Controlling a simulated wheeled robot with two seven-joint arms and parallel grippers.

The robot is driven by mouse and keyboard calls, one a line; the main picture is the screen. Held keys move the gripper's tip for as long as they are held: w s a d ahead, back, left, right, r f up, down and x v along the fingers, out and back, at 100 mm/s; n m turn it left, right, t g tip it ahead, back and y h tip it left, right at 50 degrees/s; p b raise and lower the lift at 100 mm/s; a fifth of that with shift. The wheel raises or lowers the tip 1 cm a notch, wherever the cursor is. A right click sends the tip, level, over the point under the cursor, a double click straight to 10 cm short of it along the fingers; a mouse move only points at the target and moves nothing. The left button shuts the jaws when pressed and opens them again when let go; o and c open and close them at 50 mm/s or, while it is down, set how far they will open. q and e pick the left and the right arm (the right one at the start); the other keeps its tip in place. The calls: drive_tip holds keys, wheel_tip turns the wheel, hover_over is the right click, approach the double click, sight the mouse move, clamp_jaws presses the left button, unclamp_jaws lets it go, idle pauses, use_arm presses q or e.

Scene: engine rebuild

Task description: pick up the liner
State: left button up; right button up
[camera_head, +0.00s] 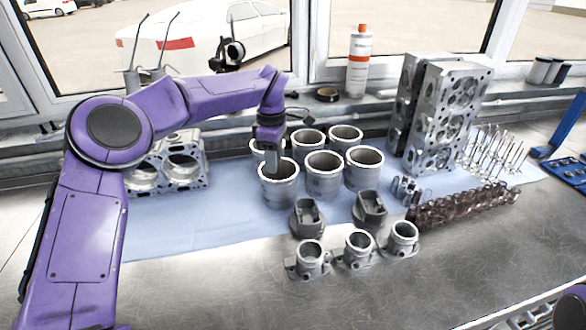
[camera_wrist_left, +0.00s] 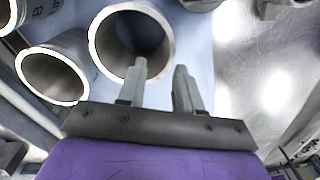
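Several grey cylinder liners stand upright on the blue mat. My left gripper (camera_head: 272,168) points down at the front-left liner (camera_head: 280,190), its fingers at the rim. In the left wrist view, the left gripper (camera_wrist_left: 160,72) is open, with a gap between the fingers. One finger overlaps the bore of the liner (camera_wrist_left: 108,42) and the other is outside, to the right of its wall. Whether either finger touches the wall cannot be told. A second liner (camera_wrist_left: 50,75) shows to the left. My right gripper is not in view.
More liners (camera_head: 324,178) stand close behind and to the right. Pistons (camera_head: 307,219) and small flanged cylindrical parts (camera_head: 310,260) lie in front. An engine block (camera_head: 180,162) is at left, cylinder heads (camera_head: 445,115) and a camshaft-like part (camera_head: 465,207) at right. The front metal bench is mostly clear.

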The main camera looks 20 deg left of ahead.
use_arm(q)
wheel_tip(320, 180, down, 3)
drive_tip(key=p, duration=0.3)
hover_over(275, 208)
drive_tip(key=f, duration=0.5)
drive_tip(key=w+f, duration=0.1)
drive_tip(key=f, duration=0.1)
drive_tip(key=shift+f, duration=0.2)
drive_tip(key=shift+s+r, duration=0.3)
drive_tip(key=shift+s, duration=0.2)
drive_tip(key=shift+c, duration=0.6)
drive_tip(key=shift+s, duration=0.1)
clamp_jaws()
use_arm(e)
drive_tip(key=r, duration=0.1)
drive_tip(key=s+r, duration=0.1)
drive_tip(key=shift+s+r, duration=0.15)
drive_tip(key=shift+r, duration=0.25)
